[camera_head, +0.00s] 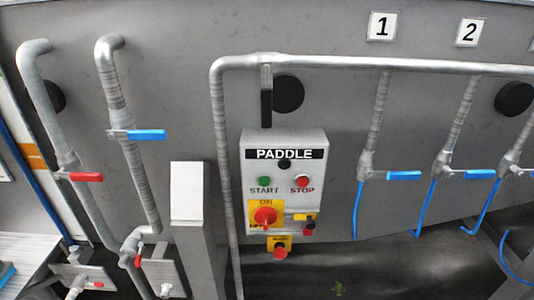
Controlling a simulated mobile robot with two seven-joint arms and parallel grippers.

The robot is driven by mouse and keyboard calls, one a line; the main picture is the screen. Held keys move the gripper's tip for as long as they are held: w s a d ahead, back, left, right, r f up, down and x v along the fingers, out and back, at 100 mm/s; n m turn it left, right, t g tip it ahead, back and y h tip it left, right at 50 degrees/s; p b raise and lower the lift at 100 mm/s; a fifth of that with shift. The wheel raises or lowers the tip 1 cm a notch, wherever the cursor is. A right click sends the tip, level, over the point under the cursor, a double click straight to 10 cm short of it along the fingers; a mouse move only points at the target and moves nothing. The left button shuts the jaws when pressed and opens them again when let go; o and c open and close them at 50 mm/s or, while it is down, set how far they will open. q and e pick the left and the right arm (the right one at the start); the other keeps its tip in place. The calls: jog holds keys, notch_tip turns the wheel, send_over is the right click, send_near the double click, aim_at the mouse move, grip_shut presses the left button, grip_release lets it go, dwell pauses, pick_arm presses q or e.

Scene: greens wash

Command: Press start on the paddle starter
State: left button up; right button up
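The paddle starter (284,210) is a light grey box labelled PADDLE, fixed to the grey metal wall in the middle of the head view. Its green START button (264,182) is at the left, under the label. The red STOP button (302,181) is to its right. Below START is a red rotary switch (264,217) on a yellow plate marked ON. Neither gripper is in view.
Pipes with a blue-handled valve (146,135) and a red-handled valve (86,177) stand at the left. A grey post (188,215) rises left of the box. A pipe (222,150) runs close beside it. Several blue-handled valves (390,176) are at the right.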

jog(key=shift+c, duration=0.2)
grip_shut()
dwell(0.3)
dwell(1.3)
